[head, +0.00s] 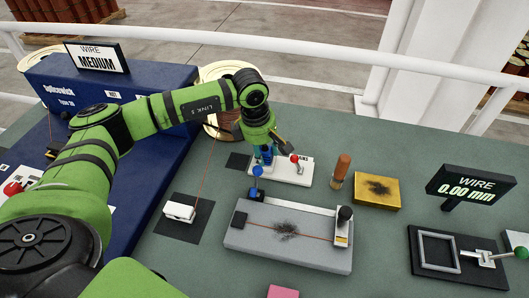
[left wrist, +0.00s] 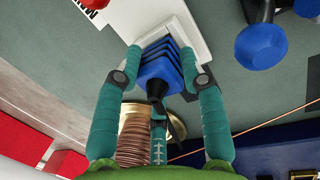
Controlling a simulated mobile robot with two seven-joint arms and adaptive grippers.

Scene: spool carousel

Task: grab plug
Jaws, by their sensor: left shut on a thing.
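The plug (left wrist: 160,72) is a blue ribbed block with a black neck and short black lead, seen best in the left wrist view. My left gripper (left wrist: 161,66) has its teal fingers closed on both sides of it. In the head view this gripper (head: 266,156) points down at a white plate (head: 293,176), and the plug is mostly hidden by the fingers. The white plate (left wrist: 168,22) also shows right by the plug's far end in the left wrist view. I cannot tell whether the plug touches it or is seated in it. My right gripper is not in view.
A red-knobbed lever (head: 295,159) stands on the white plate, and a blue-knobbed one (head: 257,172) stands just in front. A grey block with a wire (head: 285,257), a brush (head: 341,168) and a yellow pad (head: 377,191) are nearby. A copper spool (left wrist: 133,140) stands close to the gripper.

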